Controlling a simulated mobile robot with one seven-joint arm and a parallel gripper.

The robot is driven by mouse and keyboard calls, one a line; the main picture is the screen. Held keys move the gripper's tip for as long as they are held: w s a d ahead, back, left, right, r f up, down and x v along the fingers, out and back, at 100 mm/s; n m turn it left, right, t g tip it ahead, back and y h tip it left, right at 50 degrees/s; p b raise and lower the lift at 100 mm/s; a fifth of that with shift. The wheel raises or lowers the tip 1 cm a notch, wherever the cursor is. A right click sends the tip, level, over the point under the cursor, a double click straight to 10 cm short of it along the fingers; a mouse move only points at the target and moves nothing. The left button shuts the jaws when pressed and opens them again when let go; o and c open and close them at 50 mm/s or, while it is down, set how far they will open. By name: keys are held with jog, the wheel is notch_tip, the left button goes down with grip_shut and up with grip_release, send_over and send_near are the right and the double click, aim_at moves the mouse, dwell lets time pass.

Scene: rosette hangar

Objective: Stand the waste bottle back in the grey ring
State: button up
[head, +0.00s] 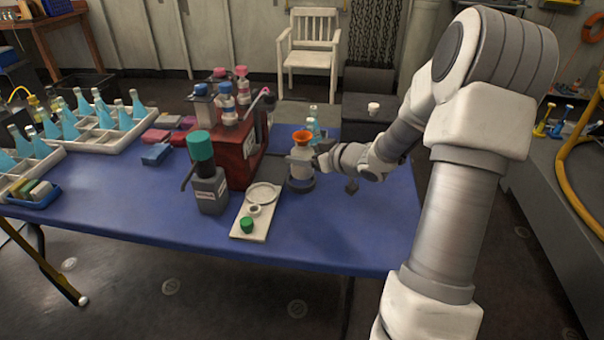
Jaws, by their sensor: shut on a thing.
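The waste bottle (300,165) is a whitish bottle with an orange funnel (302,137) in its top. It looks upright on the blue table. My gripper (318,160) comes from the right and is shut on the bottle's side. The fingers are small and partly hidden in this view. The dark grey ring (300,186) shows at the bottle's base. I cannot tell whether the bottle rests down inside the ring or is held slightly above it.
A white tray (248,232) with a green cap lies just left. A clear bottle (314,122) stands behind. The table's right front (365,235) is clear.

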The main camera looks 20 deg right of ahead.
jog(key=shift+w+d+f+b, duration=0.15)
jog(key=shift+w+f, duration=0.25)
jog(key=shift+w, duration=0.15)
jog(key=shift+w+d+f+b, duration=0.1)
jog(key=shift+w+f+b, duration=0.05)
jog(key=shift+w+f, duration=0.3)
jog(key=shift+f+b, duration=1.05)
jog(key=shift+f, duration=0.65)
jog(key=shift+f, duration=0.15)
jog(key=o, duration=1.5)
jog(key=shift+r, duration=0.2)
jog(key=shift+p+v, duration=2.1)
jog(key=shift+v, duration=3.9)
